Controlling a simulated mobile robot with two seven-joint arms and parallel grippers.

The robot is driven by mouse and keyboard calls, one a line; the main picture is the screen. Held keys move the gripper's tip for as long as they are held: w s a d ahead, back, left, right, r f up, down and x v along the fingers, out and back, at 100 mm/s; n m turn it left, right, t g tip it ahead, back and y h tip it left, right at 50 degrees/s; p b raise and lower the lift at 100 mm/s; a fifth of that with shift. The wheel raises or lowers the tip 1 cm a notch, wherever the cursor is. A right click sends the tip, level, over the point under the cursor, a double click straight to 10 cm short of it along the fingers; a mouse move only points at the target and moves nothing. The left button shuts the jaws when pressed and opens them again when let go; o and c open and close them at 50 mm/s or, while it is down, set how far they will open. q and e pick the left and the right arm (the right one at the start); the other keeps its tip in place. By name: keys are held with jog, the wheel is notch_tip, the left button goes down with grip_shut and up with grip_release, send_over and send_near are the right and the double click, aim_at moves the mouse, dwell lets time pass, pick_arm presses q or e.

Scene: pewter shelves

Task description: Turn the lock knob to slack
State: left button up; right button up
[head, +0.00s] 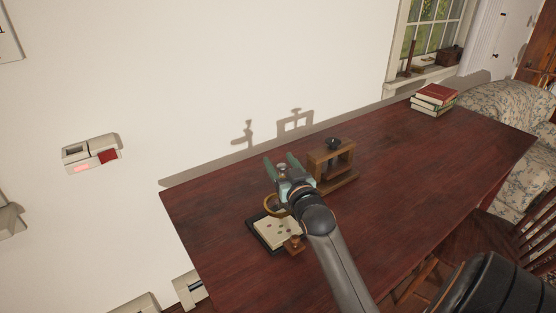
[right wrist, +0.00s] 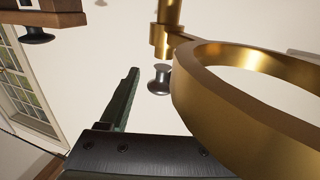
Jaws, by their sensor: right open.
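In the right wrist view, a small dark round knob (right wrist: 159,80) shows beside a brass post (right wrist: 168,15) and a large brass ring (right wrist: 250,95); it looks like the lock knob. The ring (head: 273,205) also shows in the head view, partly behind my right gripper. My right gripper (head: 281,163) is open, its green fingers apart around the upper part of the stand. A rounded grey top (head: 282,168) shows between them. I cannot tell whether either finger touches the knob. In the wrist view one finger shows left of the knob; the ring covers the other side. My left gripper is not in view.
A wooden frame (head: 345,180) with a dark knob (head: 333,142) on top stands close to the right. A dark-rimmed tray (head: 257,237) with a pale sheet and a small wooden piece (head: 294,244) lies near the front. Books (head: 434,98) are far right. The table's right middle is clear.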

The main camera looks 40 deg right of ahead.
jog(key=shift+x, duration=0.95)
grip_shut()
